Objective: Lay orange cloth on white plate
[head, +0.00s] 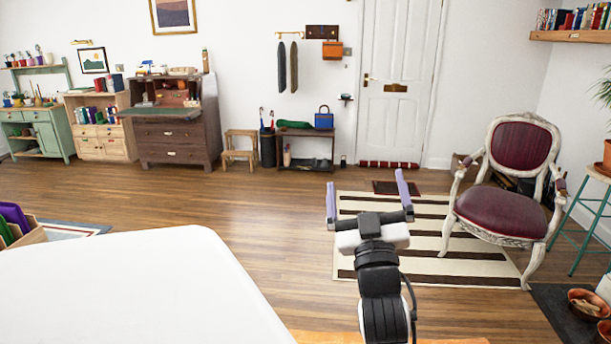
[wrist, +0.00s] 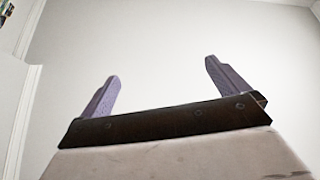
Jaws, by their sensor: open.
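My gripper (head: 366,184) is raised in the head view, its two lilac fingers spread apart and pointing away toward the door. The wrist view also shows my gripper (wrist: 161,70) with nothing between its fingers, against a plain pale wall. An orange strip (head: 325,338) shows at the bottom edge of the head view, partly behind my arm. It is cut off, so I cannot tell whether it is the orange cloth. I see no white plate in either view.
A red-seated chair (head: 500,210) stands at the right, partly on a striped rug (head: 430,268). Terracotta bowls (head: 585,302) sit on the floor at the lower right. A dark desk (head: 177,140) and a low bench (head: 307,148) line the far wall. The middle wooden floor is clear.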

